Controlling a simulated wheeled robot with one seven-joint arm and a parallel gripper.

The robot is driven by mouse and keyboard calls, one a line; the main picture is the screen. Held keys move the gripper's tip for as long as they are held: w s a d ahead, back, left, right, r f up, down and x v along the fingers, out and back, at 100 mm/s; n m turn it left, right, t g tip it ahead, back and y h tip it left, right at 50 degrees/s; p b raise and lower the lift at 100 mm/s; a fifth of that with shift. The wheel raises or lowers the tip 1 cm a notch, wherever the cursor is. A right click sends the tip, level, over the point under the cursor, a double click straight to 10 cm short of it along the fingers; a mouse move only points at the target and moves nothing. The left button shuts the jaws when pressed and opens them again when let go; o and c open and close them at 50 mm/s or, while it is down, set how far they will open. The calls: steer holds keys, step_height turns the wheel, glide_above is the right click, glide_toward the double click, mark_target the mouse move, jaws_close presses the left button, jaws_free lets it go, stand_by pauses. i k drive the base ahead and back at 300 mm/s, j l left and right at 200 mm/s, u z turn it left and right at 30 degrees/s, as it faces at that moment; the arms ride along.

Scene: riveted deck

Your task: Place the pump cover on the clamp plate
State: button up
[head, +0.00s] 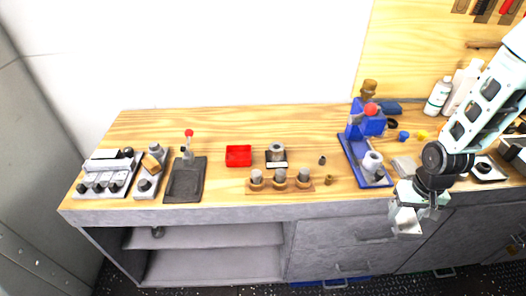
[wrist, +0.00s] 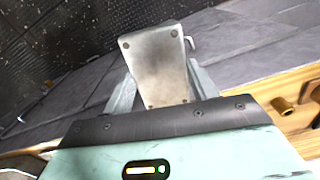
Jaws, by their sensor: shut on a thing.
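The pump cover (wrist: 160,62) is a grey metal plate with small screws at its corners. It sits between the two fingers of my gripper (wrist: 163,88) in the wrist view. In the head view my gripper (head: 420,203) is in front of the bench's right part, with the pale cover (head: 405,222) below it, clear of the bench top. The clamp plate (head: 184,184) appears to be the dark rectangular plate at the bench's left, with a red-knobbed lever (head: 188,146) at its back. Its top looks bare. My gripper is far to its right.
A red tray (head: 238,155), a small black-based fixture (head: 276,156) and a wooden peg rack (head: 281,184) stand between. A blue press (head: 362,150) is close to my gripper's left. Switch boxes (head: 104,175) stand at far left. White bottles (head: 438,96) stand at back right.

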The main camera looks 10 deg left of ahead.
mark_target(184, 185)
steer(key=u, duration=1.2)
steer(key=i+l+u, duration=0.15)
steer(key=l+u, duration=0.3)
steer(key=i+l+u, duration=0.1)
steer(key=l+u, duration=0.15)
steer(key=u, duration=0.2)
steer(key=i, duration=0.3)
